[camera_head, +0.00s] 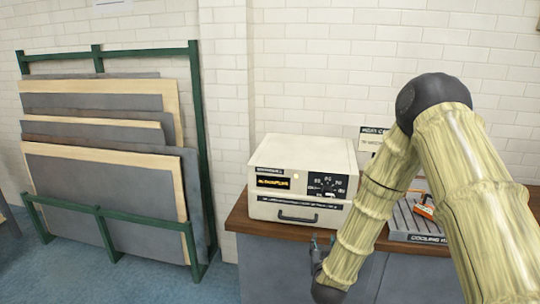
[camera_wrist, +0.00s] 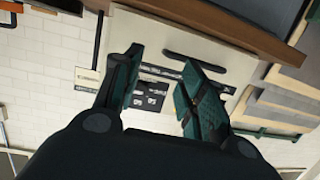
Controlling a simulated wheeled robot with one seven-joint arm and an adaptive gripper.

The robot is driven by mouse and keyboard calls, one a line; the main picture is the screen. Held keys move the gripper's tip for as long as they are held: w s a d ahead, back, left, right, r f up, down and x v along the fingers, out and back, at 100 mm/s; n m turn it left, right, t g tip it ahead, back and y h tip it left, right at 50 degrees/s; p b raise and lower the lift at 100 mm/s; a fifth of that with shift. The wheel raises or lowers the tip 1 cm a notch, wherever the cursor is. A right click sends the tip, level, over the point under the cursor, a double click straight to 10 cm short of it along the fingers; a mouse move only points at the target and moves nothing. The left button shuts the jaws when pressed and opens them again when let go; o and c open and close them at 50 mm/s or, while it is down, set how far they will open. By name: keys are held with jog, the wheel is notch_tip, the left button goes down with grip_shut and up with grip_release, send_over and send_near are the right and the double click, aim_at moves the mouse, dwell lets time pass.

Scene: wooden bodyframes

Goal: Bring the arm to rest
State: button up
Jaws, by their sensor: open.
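My gripper (camera_wrist: 158,72) shows large in the wrist view, its two dark green fingers spread apart with nothing between them. In the head view the gripper (camera_head: 320,250) is partly hidden behind my arm, in front of the bench edge and just below the cream box. My arm is bent, with its elbow high on the right and its forearm reaching down to the left. The cream box (camera_head: 290,159) with a dial panel and a dark handle stands on the wooden bench top (camera_head: 240,218). In the wrist view the box (camera_wrist: 215,62) appears upside down behind the fingers.
A grey cooling rack (camera_head: 402,222) with an orange-handled item (camera_head: 424,209) lies on the bench at right, partly hidden by my arm. A sign (camera_head: 371,138) stands behind it. A green rack of panels (camera_head: 202,150) stands at left. Blue floor (camera_head: 222,283) lies between rack and bench.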

jog(key=s+a+f+n+g+y, duration=0.2)
jog(key=s+f+g, duration=0.6)
jog(key=s+f, duration=1.35)
jog(key=s+d+f+g, duration=0.1)
jog(key=s+f+g, duration=0.2)
jog(key=s, duration=1)
jog(key=s+d+f+g+y, duration=0.1)
jog(key=s+f+g, duration=0.2)
jog(key=s, duration=1)
jog(key=shift+f+g, duration=0.25)
jog(key=shift+g, duration=0.35)
